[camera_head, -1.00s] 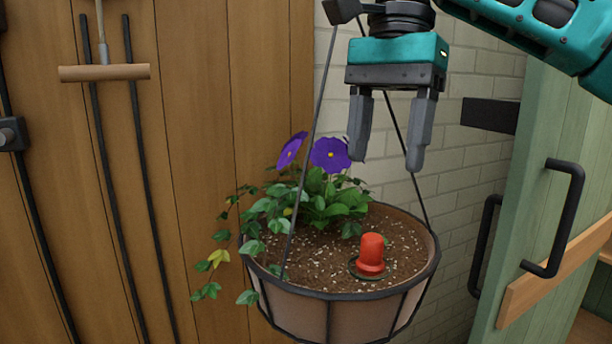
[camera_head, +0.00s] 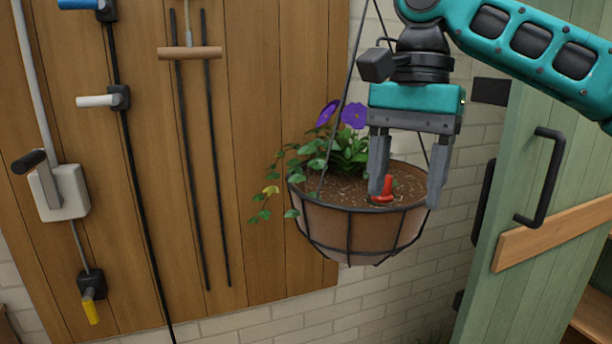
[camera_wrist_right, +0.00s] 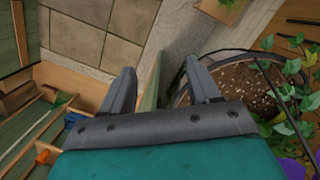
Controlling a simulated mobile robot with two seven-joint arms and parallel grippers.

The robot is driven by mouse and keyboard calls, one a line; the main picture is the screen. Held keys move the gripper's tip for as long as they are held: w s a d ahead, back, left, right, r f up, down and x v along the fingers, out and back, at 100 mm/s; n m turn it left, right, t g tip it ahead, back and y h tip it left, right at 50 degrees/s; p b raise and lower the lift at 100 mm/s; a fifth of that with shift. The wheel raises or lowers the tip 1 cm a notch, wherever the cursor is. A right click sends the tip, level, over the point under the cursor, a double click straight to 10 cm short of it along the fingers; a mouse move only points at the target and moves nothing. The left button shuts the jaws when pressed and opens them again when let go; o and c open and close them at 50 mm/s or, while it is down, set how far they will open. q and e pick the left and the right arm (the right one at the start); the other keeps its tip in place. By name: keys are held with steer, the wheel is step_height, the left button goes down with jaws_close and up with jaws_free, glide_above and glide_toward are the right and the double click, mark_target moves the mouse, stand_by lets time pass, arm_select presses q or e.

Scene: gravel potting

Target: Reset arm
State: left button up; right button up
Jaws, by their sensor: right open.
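My right gripper (camera_head: 408,185) hangs in front of the hanging basket (camera_head: 345,228) in the head view, its two fingers pointing down, apart and empty. In the right wrist view the gripper (camera_wrist_right: 164,85) also shows spread fingers with nothing between them, and the basket (camera_wrist_right: 183,93) is to their right. The basket holds brown soil, green leaves and purple flowers (camera_head: 354,115). A red object (camera_head: 387,187) stands in the soil, partly hidden behind a finger. My left gripper is out of view.
A green door (camera_head: 530,230) with a black handle (camera_head: 540,180) stands open at the right. A brick wall (camera_head: 400,290) lies behind.

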steer(key=s+a+f+n+t+y, duration=0.1)
steer(key=s+a+f+n, duration=0.15)
steer(key=f, duration=0.65)
steer(key=s+a+f+n+y, duration=0.2)
steer(key=a+f+n, duration=0.2)
steer(key=f, duration=0.6)
steer(key=s+a+f+n+t+y, duration=0.1)
steer(key=s+a+f+n, duration=0.2)
steer(key=f, duration=0.6)
steer(key=s+d+f+t+h, duration=0.2)
steer(key=s+d+f, duration=0.45)
steer(key=d, duration=0.25)
steer(key=s+d+f+t+h, duration=0.1)
steer(key=s+d+f+h, duration=0.1)
steer(key=s+d+f, duration=0.45)
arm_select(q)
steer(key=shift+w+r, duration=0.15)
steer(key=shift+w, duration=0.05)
arm_select(e)
steer(key=w+f+t+y, duration=0.1)
steer(key=w+f+t, duration=0.5)
steer(key=f+t, duration=0.1)
steer(key=shift+w+f, duration=0.25)
steer(key=shift+f, duration=0.05)
